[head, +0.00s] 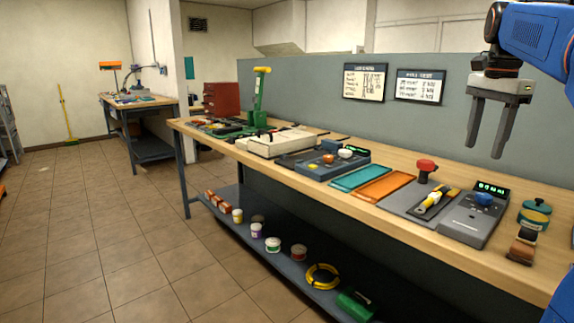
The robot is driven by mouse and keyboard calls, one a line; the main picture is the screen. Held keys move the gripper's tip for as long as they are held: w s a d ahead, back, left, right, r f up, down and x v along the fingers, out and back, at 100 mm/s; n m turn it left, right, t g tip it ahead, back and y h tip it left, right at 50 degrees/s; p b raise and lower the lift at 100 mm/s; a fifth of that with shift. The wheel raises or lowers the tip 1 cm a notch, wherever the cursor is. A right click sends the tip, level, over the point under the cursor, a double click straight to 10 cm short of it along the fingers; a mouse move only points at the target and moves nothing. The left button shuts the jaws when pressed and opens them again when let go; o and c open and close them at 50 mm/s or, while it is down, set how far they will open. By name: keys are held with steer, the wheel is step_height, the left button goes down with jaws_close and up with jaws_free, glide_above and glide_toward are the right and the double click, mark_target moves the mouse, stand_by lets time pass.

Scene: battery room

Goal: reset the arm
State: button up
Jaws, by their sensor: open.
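My gripper (488,128) hangs at the upper right of the head view, fingers pointing down. Its two grey fingers are apart with nothing between them. It is in the air above the right part of the long wooden workbench (330,190), clear of everything on it. My blue arm comes in from the top right corner. A grey device with a green display and blue knob (474,218) sits on the bench below the gripper. A red-topped object (426,170) stands a little to the left of that device.
A teal tray (358,177) and an orange tray (384,188) lie mid-bench. A green upright tool (259,98) stands farther back. A grey partition (310,100) rises behind the bench. A lower shelf (255,255) holds jars and a yellow coil (322,276). The tiled floor at left is mostly clear.

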steer(key=s+a+f+n, duration=0.2)
steer(key=s+a+f, duration=0.1)
steer(key=a+f, duration=0.1)
steer(key=s+a+f+n+t, duration=0.1)
steer(key=s+a+f+n, duration=0.2)
steer(key=a+f, duration=0.1)
steer(key=s+a+f+n, duration=0.2)
steer(key=s+a+f, duration=0.1)
steer(key=a+f, duration=0.1)
steer(key=shift+s+a+n+t, duration=0.2)
steer(key=shift+s+n+t, duration=0.1)
steer(key=shift+t, duration=0.1)
steer(key=s+a+f+n, duration=0.2)
steer(key=s+f+n, duration=0.1)
steer(key=f, duration=0.3)
steer(key=s+a+f+n+t, duration=0.1)
steer(key=s+a+f+n, duration=0.1)
steer(key=s+f, duration=0.3)
steer(key=s+a+f+n+t, duration=0.1)
steer(key=s+a+f+n, duration=0.2)
steer(key=f, duration=0.5)
steer(key=shift+s+a+f+n, duration=0.3)
steer(key=shift+s+a, duration=0.15)
steer(key=shift+s, duration=0.55)
steer(key=shift+r, duration=0.1)
